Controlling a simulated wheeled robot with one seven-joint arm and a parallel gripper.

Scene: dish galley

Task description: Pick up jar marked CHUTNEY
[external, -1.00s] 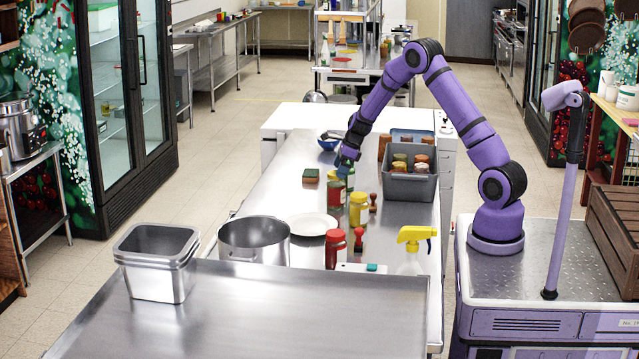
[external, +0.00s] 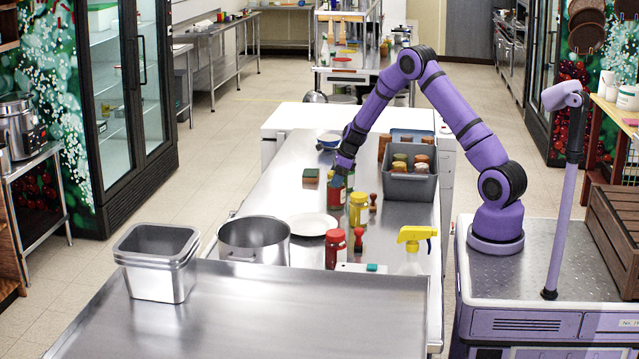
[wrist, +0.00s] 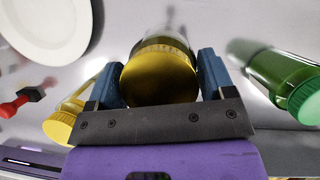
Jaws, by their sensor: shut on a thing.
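My gripper (external: 338,179) is down at a red-bodied jar (external: 336,194) on the steel counter in the external view. In the wrist view my gripper (wrist: 160,84) has a blue finger on each side of this jar's gold lid (wrist: 160,78) and is shut on it. The jar looks upright. No label can be read, so I cannot tell from the lettering whether it is marked CHUTNEY. I cannot tell whether its base touches the counter.
A yellow jar (external: 358,209) stands close by, and a green-capped bottle (wrist: 278,80) lies right of my gripper in the wrist view. A white plate (external: 311,225), a red-lidded jar (external: 335,249), a steel pot (external: 254,240) and a grey bin (external: 409,187) are around.

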